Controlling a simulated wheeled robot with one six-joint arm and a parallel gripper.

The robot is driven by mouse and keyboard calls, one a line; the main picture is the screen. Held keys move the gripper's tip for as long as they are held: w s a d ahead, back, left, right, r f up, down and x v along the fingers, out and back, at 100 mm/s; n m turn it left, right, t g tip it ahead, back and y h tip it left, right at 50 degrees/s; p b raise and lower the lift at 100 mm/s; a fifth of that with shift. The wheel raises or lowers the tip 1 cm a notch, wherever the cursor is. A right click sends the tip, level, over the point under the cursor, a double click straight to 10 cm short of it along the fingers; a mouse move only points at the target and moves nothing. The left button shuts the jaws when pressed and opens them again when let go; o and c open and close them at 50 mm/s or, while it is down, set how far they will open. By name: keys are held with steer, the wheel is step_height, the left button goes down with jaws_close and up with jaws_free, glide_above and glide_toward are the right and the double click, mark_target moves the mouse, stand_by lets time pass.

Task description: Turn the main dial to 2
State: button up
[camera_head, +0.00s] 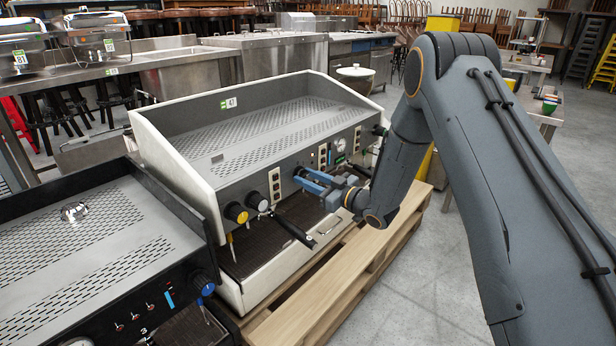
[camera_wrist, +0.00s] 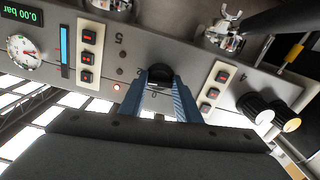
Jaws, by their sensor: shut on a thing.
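The main dial (camera_wrist: 159,74) is a black knob on the grey front panel of the white-sided espresso machine (camera_head: 160,160). In the wrist view my gripper (camera_wrist: 160,84) has its blue fingers on both sides of the dial, shut on it. A mark like a 5 stands on the panel up and left of the dial, and another small mark lies between the fingers. The dial's pointer cannot be made out. In the head view my gripper (camera_head: 308,180) reaches the panel from the right, and its fingers hide the dial.
Button strips (camera_wrist: 87,53) and (camera_wrist: 216,87) flank the dial. A pressure gauge (camera_wrist: 25,55) and a 0.00 bar display (camera_wrist: 20,12) are at left. Yellow (camera_head: 236,213) and white-ringed (camera_head: 256,201) knobs and a black handle (camera_head: 296,233) are near. A wooden pallet (camera_head: 330,300) lies below.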

steer(key=shift+m, duration=0.9)
steer(key=o, duration=1.1)
steer(key=shift+c, duration=0.2)
steer(key=p+v, duration=0.1)
steer(key=v, duration=0.7)
